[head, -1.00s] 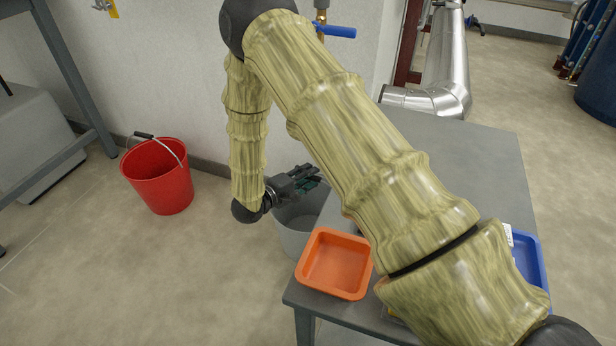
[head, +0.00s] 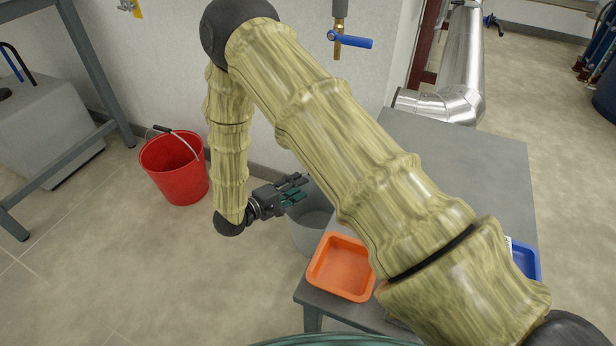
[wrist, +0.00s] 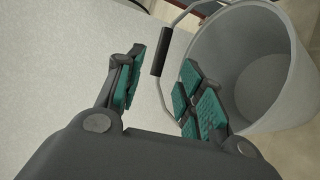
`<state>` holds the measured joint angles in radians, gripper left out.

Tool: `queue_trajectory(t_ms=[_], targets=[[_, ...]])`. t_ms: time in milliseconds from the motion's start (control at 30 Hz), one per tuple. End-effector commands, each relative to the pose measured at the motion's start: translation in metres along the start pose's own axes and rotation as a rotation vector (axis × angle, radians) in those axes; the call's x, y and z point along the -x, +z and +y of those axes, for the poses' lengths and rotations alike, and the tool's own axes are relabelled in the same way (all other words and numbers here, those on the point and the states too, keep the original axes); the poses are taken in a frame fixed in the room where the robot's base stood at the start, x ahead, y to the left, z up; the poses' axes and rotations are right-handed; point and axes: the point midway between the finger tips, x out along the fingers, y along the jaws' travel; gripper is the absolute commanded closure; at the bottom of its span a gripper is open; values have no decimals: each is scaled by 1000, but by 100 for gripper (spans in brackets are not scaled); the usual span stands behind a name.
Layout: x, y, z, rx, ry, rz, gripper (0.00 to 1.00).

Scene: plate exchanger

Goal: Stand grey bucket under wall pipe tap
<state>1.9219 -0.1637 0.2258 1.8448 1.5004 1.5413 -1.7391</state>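The grey bucket (head: 309,226) stands on the floor by the wall, partly hidden behind my arm and the small table. In the wrist view the bucket (wrist: 262,75) lies to the right, and its wire handle with a black grip (wrist: 161,52) shows ahead, between the lines of my two fingers. My gripper (head: 297,187) is at the bucket's rim, and in the wrist view my gripper (wrist: 160,88) is open with nothing between its teal pads. The wall pipe tap (head: 345,38), brass with a blue lever, is on the wall above and right of the bucket.
A red bucket (head: 175,170) stands on the floor to the left. A grey table (head: 470,165) holds an orange tray (head: 341,266) and a blue tray (head: 525,262), close to the grey bucket. A green hose-like curve (head: 335,341) shows at the bottom edge. Floor at the left front is clear.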

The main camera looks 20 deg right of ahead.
Motion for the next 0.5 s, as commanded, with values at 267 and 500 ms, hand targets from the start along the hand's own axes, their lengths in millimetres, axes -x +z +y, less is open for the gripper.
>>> queue_trajectory(t_ms=[267,500], targets=[[21,0,0,0,0,0,62],[22,0,-1,-1,0,0,62]])
